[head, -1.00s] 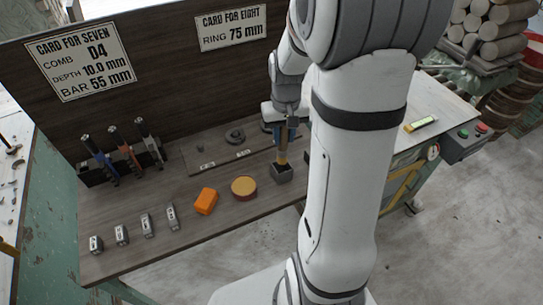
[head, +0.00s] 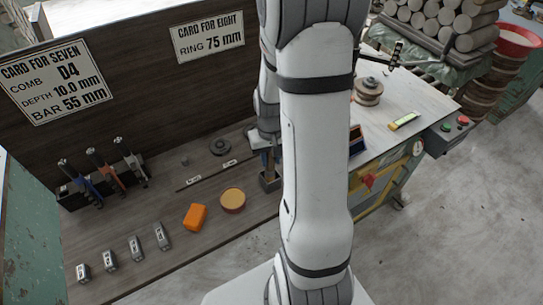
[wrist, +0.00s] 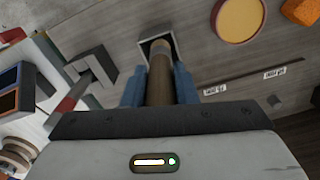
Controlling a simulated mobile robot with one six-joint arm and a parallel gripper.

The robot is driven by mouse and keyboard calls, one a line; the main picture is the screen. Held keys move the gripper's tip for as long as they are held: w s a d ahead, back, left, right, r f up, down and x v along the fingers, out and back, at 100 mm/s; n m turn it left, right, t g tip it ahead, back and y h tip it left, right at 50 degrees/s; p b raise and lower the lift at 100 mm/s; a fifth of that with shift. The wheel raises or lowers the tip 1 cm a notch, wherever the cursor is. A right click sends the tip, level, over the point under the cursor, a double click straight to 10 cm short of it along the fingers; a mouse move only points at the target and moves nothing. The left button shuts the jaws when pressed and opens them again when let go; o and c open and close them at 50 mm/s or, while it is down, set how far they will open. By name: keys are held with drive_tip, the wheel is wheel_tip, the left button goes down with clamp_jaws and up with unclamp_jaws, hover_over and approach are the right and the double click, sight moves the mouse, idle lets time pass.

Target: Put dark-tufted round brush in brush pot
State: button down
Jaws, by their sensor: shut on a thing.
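My gripper (wrist: 158,88) has blue fingers and is shut on the round brush (wrist: 159,78), whose brown wooden handle runs between them. The brush's far end is at the mouth of the grey square brush pot (wrist: 145,50); its tuft is out of sight, and I cannot tell how deep it sits. In the head view, the pot (head: 268,184) stands on the dark wooden bench, just left of my arm. My gripper (head: 266,158) is above it, partly hidden by my arm.
A yellow round tub (head: 232,201) and an orange block (head: 195,216) stand left of the pot. Several small metal blocks line the bench's front. A rack holds three tools (head: 105,172) at left. A dark ring (head: 220,147) lies behind. A pale worktop (head: 425,100) is at right.

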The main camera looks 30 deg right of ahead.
drive_tip(key=shift+s, duration=0.1)
drive_tip(key=shift+f+b, duration=0.65)
drive_tip(key=c, duration=1.1)
unclamp_jaws()
drive_tip(key=shift+r, duration=0.1)
drive_tip(key=shift+c, duration=0.2)
